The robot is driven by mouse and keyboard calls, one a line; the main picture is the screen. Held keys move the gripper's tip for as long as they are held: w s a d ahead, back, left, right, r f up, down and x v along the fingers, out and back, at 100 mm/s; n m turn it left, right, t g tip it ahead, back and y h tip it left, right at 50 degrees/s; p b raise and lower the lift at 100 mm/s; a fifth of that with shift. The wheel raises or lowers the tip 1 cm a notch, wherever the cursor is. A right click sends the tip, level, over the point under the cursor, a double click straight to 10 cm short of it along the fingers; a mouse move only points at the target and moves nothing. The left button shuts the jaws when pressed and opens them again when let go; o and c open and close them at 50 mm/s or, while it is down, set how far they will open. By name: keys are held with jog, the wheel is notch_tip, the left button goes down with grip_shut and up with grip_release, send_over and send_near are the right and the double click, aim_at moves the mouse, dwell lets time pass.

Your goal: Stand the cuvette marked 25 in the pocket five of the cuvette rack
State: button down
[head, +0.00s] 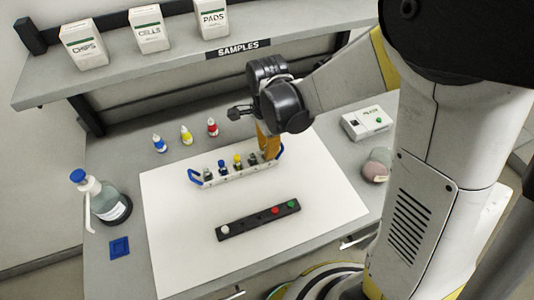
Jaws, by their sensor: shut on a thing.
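The cuvette rack (238,175) is a white bar with blue end handles, standing on the white mat. Several capped cuvettes stand in it, among them one with a blue cap (222,164) and one with a yellow cap (238,159). My gripper (266,150) points down over the rack's right end, its orange fingers close beside the right handle. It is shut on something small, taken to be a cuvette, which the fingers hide. No 25 marking or pocket number is legible, and I cannot tell how deep the held thing sits.
A black holder (246,222) with white, red and green round tops lies in front of the rack. Three small dropper bottles (186,136) stand behind it. A pump bottle (93,198) is at left, a white device (366,122) at right. The mat (175,240) is clear at front left.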

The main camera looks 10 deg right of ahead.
jog(key=shift+f, duration=0.9)
jog(key=shift+f, duration=0.1)
jog(key=c, duration=1.5)
grip_release()
jog(key=shift+o, duration=0.2)
notch_tip(320, 180, up, 11)
jog(key=p, duration=0.4)
jog(key=s+d+r+n+t, duration=0.7)
jog(key=s+d+r+n, duration=0.2)
jog(key=n, duration=0.6)
jog(key=shift+s+d+r+n, duration=0.25)
jog(key=shift+s+r+n, duration=0.15)
jog(key=shift+s, duration=0.55)
